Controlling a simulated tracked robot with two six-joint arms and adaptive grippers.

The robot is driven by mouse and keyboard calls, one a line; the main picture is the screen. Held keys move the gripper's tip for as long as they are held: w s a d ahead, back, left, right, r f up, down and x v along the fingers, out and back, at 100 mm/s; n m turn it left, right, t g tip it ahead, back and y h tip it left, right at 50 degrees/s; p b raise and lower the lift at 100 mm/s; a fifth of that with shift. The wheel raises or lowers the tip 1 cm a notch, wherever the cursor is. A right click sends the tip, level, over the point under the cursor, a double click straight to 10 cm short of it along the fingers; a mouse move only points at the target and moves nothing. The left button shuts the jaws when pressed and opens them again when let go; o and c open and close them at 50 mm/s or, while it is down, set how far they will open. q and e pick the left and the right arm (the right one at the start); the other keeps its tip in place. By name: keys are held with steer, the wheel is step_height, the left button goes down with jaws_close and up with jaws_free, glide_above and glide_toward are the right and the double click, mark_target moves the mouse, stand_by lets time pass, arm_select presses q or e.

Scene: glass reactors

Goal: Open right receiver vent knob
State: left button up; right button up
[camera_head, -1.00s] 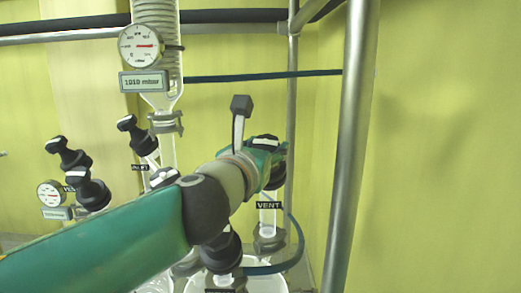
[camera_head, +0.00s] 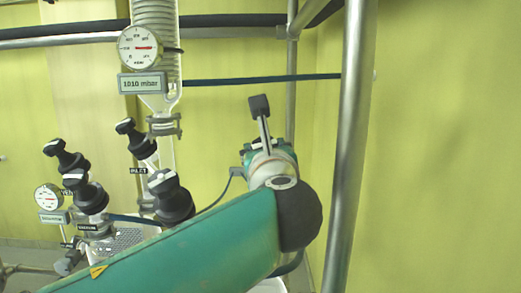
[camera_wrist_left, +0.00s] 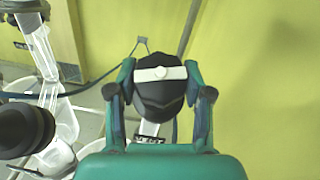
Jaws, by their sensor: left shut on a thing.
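A black knob (camera_wrist_left: 160,92) with a white bar across its top sits between the two fingers of my left gripper (camera_wrist_left: 160,86) in the left wrist view. The fingers are shut on its two sides. A small label (camera_wrist_left: 149,138) below the knob is partly covered and too small to read. In the head view my left arm comes in from the lower left, and its wrist hides most of the gripper (camera_head: 270,155) and the knob. My right gripper is not in view.
Several black knobs, one nearby (camera_head: 170,197), stand left of my arm. A gauge (camera_head: 139,47) and a 1010 mbar display (camera_head: 144,83) hang on the glass column. A metal post (camera_head: 352,150) stands close on the right. A dark hose (camera_wrist_left: 95,82) runs near the gripper.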

arm_select(q)
steer(key=shift+r+n+g+y+p, duration=0.15)
steer(key=shift+n+y+p, duration=0.1)
steer(key=shift+n+y, duration=0.45)
steer(key=shift+r+n+g+y+p, duration=0.15)
steer(key=shift+n+y+p, duration=0.05)
steer(key=shift+n+y, duration=0.45)
steer(key=shift+a, duration=0.1)
steer(key=o, duration=1.2)
steer(key=shift+f, duration=0.15)
steer(key=shift+c, duration=0.2)
steer(key=shift+s+f, duration=0.1)
steer(key=v, duration=0.7)
steer(key=shift+s, duration=0.35)
